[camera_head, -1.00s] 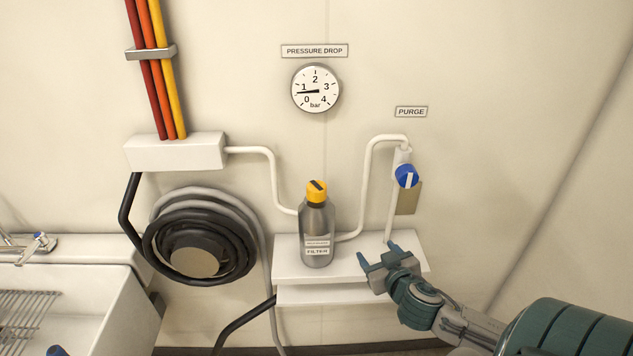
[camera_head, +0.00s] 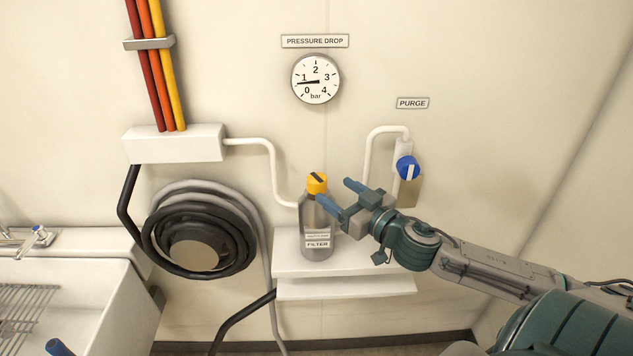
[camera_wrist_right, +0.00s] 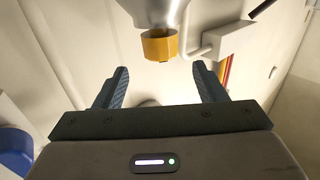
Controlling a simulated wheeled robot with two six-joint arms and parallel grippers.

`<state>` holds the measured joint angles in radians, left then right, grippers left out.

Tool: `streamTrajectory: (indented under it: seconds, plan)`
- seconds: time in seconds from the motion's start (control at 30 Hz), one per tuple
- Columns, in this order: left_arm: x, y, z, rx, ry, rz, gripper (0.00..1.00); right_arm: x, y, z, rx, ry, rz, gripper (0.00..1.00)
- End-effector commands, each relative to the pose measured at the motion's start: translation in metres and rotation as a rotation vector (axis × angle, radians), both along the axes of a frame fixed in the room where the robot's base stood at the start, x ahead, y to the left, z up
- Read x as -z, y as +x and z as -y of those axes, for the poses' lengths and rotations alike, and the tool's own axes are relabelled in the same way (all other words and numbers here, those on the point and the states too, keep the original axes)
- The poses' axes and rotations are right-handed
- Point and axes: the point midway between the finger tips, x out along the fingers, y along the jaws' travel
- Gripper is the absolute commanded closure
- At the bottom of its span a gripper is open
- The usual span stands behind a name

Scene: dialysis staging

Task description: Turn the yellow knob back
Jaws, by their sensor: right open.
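The yellow knob (camera_head: 316,183) with a dark pointer mark sits on top of the grey filter bottle (camera_head: 317,228). The bottle stands upright on a white shelf. My right gripper (camera_head: 338,194) is open and empty, just to the right of the knob and bottle neck, with its fingers pointing left. In the right wrist view the yellow knob (camera_wrist_right: 159,45) is ahead of the two spread fingers, beyond their tips and not between them.
A blue purge knob (camera_head: 408,168) is on the wall pipe, behind and right of my gripper. A pressure gauge (camera_head: 315,78) reads just under 1 bar. The white shelf (camera_head: 345,287) lies below my gripper. A coiled hose (camera_head: 200,235) hangs to the left.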

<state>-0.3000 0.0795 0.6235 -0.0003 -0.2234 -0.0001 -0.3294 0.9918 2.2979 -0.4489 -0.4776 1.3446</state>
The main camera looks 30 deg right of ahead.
Motion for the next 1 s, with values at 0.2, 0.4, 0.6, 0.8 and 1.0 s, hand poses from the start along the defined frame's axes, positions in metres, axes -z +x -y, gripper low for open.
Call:
streamTrajectory:
  seconds: [0.2, 0.4, 0.6, 0.8, 1.0]
  plan:
    - [0.004, 0.002, 0.000, 0.000, 0.000, 0.002, 0.35, 0.000, 0.018, -0.002, 0.001, 0.006, 0.003, 0.35]
    - [0.003, 0.002, 0.001, 0.000, 0.000, 0.002, 0.35, -0.001, 0.035, -0.004, 0.002, 0.007, 0.002, 0.35]
    - [0.002, 0.002, 0.000, 0.000, 0.000, 0.002, 0.35, -0.002, 0.054, -0.008, -0.001, 0.008, 0.002, 0.35]
    - [0.000, 0.001, 0.000, 0.000, 0.000, 0.002, 0.35, -0.002, 0.069, -0.010, -0.001, 0.005, 0.001, 0.35]
    - [0.000, 0.001, 0.000, 0.000, 0.000, 0.001, 0.35, -0.001, 0.075, -0.011, -0.003, 0.002, 0.000, 0.35]
